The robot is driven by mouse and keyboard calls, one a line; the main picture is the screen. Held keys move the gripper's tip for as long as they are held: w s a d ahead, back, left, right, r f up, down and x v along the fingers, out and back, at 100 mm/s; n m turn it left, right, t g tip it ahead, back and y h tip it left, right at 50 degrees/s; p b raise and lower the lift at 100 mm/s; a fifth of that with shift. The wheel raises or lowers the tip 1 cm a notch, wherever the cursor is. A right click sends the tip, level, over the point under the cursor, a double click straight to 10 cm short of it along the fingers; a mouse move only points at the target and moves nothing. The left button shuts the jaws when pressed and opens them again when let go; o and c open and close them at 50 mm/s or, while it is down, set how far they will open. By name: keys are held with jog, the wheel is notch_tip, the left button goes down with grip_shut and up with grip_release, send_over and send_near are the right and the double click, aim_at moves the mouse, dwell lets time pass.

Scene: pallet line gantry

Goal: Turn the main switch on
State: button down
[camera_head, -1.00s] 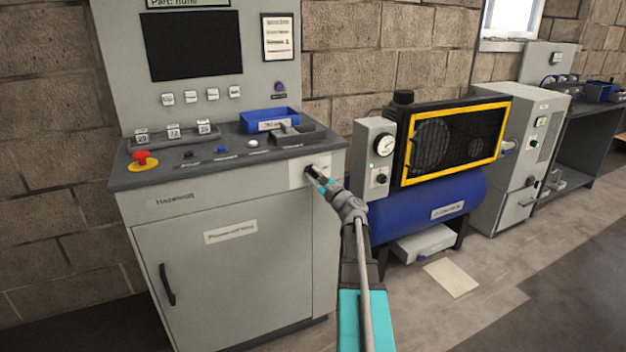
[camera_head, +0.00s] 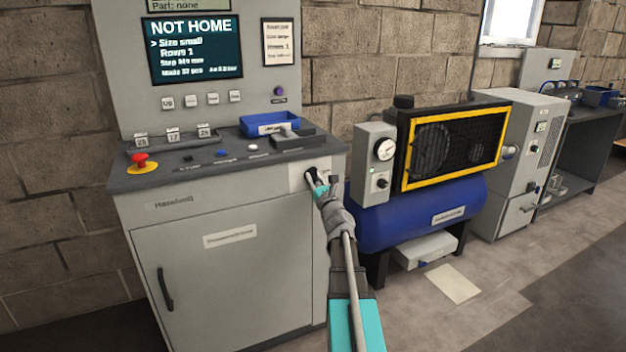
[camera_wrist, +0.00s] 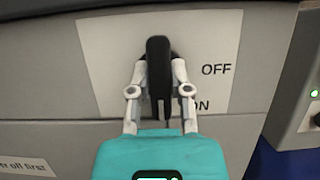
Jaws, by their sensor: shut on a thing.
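The main switch is a black handle (camera_wrist: 158,68) on a white plate (camera_wrist: 100,60) marked OFF and ON at the right. The handle stands upright in the wrist view, its narrow lower end left of the ON mark. My gripper (camera_wrist: 158,78) has one finger on each side of the handle and is shut on it. In the head view my gripper (camera_head: 316,178) is at the plate on the cabinet's upper right front. It hides most of the handle there. The screen (camera_head: 194,48) above the console is lit and reads NOT HOME.
The grey console (camera_head: 225,170) carries a red emergency button (camera_head: 141,161), small buttons and a blue tray (camera_head: 262,124). A blue compressor (camera_head: 415,220) with a grey control box (camera_head: 376,163) stands close to the right. A sheet (camera_head: 453,283) lies on the floor.

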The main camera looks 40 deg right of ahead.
dwell(0.4)
jog(key=c, duration=0.6)
grip_release()
jog(key=shift+o, duration=0.2)
